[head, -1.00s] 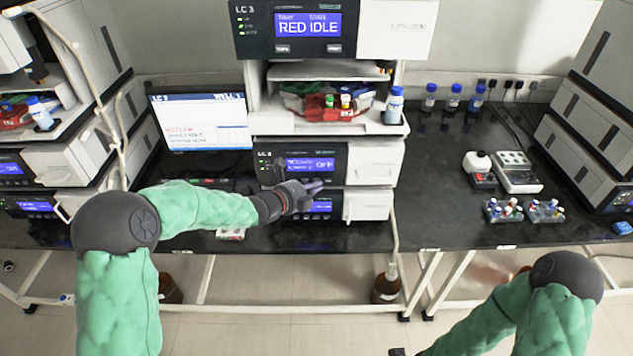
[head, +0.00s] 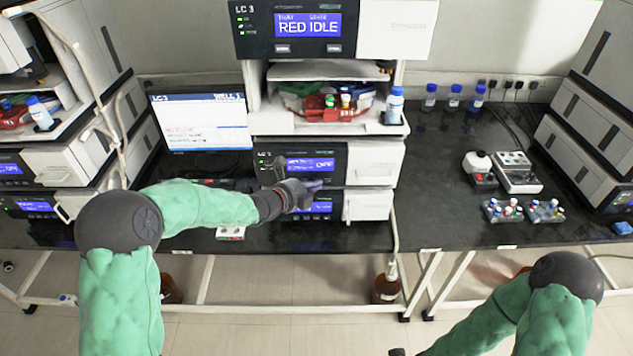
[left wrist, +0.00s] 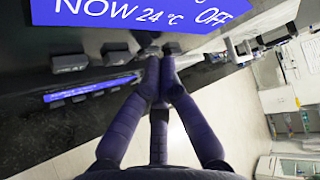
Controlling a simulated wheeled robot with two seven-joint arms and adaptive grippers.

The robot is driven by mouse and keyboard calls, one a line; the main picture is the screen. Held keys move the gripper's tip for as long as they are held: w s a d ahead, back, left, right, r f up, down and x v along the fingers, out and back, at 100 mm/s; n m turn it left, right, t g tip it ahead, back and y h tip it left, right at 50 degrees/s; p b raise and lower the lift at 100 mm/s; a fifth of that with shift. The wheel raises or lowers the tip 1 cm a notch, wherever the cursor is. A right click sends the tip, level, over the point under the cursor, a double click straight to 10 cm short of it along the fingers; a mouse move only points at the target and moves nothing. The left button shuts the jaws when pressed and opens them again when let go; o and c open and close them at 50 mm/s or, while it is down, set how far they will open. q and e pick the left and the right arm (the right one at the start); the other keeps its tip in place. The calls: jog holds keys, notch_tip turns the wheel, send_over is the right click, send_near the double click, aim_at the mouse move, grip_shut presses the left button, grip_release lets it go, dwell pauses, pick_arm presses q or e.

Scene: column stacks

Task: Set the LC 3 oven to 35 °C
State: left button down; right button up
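The LC 3 oven (head: 277,153) is the middle module of the centre stack, with a blue display (head: 310,164) reading OFF at its right end. In the left wrist view the display (left wrist: 140,12) reads NOW 24 °C and OFF, cut by the top edge. Dark buttons (left wrist: 70,63) sit in a row below it. My left gripper (head: 318,184) is in front of the oven's lower edge. Its fingers (left wrist: 157,62) are together and empty, with their tips close to the middle buttons; contact cannot be told. Only a dark bit of my right gripper (head: 398,352) shows at the bottom edge.
Another module with a blue display (head: 318,207) is below the oven. The top unit (head: 308,25) reads RED IDLE. A monitor (head: 200,122) stands left. Bottles (head: 453,97) and vial racks (head: 503,210) stand right on the black bench. A tube hangs right of the stack.

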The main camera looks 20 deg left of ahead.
pick_arm(q)
jog(key=shift+s, duration=0.15)
jog(key=shift+s+d+b, duration=0.25)
jog(key=shift+s+b, duration=0.35)
jog(key=shift+s, duration=0.1)
jog(key=shift+s+d+b, duration=0.25)
jog(key=shift+s+b, duration=0.2)
jog(key=shift+s, duration=0.35)
jog(key=shift+s+d+b, duration=0.2)
jog(key=shift+s+b, duration=0.25)
jog(key=shift+s, duration=0.3)
jog(key=shift+s+d+b, duration=0.25)
jog(key=shift+s+b, duration=0.2)
jog(key=shift+s, duration=0.35)
